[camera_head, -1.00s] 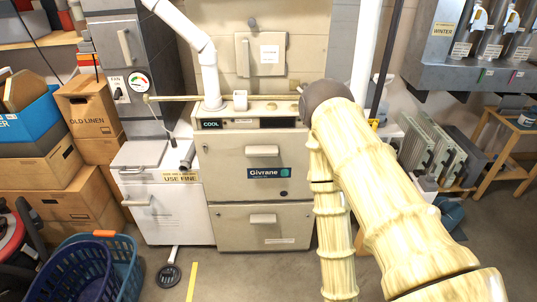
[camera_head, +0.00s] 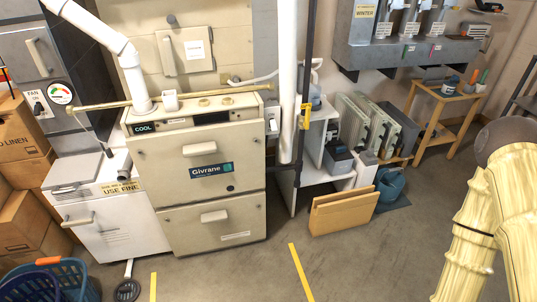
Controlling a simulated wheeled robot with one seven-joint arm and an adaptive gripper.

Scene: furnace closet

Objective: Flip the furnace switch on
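The furnace (camera_head: 195,160) is a beige cabinet labelled Givrane, with a dark strip reading COOL (camera_head: 144,128) near its top left. A small pale fitting (camera_head: 273,126) shows at its right side, too small to tell whether it is a switch. A panel marked FAN with a dark control (camera_head: 38,108) is on the grey cabinet to the left. I cannot tell which of these is the furnace switch or how it is set. My arm shows at the right edge, well apart from the furnace; my gripper is out of view.
A white pipe and a dark pipe with a yellow fitting (camera_head: 304,116) stand right of the furnace. A cardboard piece (camera_head: 343,213) leans on the floor by a white shelf. A blue basket (camera_head: 78,275) is at front left. The middle floor is clear.

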